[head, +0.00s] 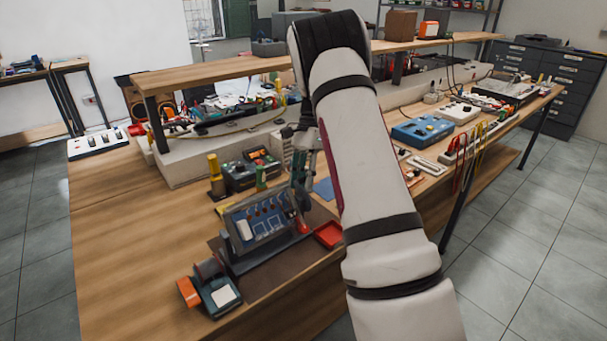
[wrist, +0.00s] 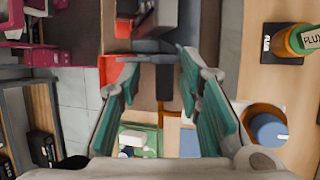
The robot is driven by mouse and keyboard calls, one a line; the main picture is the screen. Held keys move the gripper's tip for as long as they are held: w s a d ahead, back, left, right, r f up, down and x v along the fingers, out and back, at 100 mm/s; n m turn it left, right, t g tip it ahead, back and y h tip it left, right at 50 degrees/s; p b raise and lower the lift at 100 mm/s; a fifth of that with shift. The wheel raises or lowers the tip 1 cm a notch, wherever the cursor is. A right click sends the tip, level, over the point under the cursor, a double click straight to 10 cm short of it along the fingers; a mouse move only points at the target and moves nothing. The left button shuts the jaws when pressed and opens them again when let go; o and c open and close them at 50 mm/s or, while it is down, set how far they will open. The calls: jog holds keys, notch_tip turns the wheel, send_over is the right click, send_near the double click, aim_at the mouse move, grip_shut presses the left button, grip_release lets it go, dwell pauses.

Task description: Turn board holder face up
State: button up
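The board holder (head: 262,228) stands on a dark mat on the wooden bench in the head view, a dark frame holding a blue circuit board tilted toward the camera. My gripper (head: 303,185) is at the holder's right end, pointing down and partly hidden by my arm. In the wrist view my gripper (wrist: 160,68) has its two teal fingers apart. A dark grey part (wrist: 155,46), seemingly of the holder, lies at and just beyond the fingertips, with a black piece in the gap. Contact cannot be told.
A red tray (head: 328,235) lies right of the holder. An orange-and-grey device (head: 212,290) stands at its front left. A raised shelf (head: 215,76) crosses behind.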

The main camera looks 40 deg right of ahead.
jog(key=v, duration=1.2)
jog(key=shift+w, duration=0.1)
jog(key=shift+c, duration=0.4)
